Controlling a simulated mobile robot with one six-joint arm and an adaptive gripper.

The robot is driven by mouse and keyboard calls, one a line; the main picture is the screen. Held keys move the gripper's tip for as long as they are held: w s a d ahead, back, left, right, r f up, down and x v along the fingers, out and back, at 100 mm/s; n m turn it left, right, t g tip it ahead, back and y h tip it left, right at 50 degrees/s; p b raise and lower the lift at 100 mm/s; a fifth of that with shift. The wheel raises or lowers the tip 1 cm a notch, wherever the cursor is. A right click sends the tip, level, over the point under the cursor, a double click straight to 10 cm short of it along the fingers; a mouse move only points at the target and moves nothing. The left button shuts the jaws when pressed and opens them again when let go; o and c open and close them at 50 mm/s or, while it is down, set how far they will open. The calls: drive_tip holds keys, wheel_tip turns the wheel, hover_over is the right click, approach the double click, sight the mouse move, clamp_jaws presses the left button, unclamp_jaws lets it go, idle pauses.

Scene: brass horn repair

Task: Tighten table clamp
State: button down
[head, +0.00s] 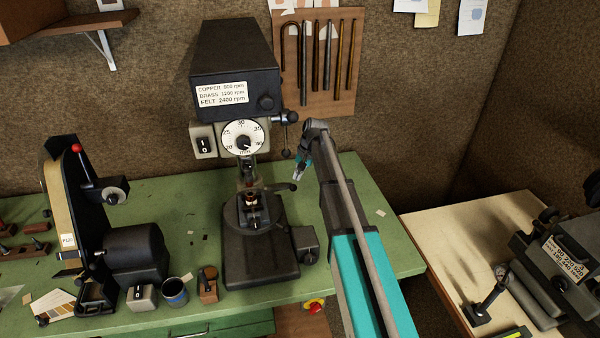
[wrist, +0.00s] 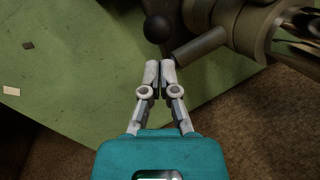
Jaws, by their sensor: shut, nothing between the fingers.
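The drill press (head: 235,85) stands on the green bench. A dark clamp lever (head: 280,187) sticks out to the right from its table, at the column. In the wrist view a dark rod-shaped handle (wrist: 199,46) runs from a round collar (wrist: 252,28), with a dark ball knob (wrist: 158,28) beyond it. My gripper (head: 297,178) is to the right of the lever's end. Its fingertips (wrist: 160,64) are together and empty, close to the handle's near end. I cannot tell whether they touch it.
The green bench (head: 345,215) is mostly clear to the right of the press. A pale bench (head: 440,235) with a machine (head: 560,265) is at the right.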

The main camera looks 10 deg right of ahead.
drive_tip(key=shift+s+a+f, duration=0.25)
drive_tip(key=shift+s+f, duration=0.05)
drive_tip(key=shift+s, duration=0.05)
drive_tip(key=shift+s+d+f+b, duration=0.15)
drive_tip(key=shift+d+b, duration=0.15)
idle(0.3)
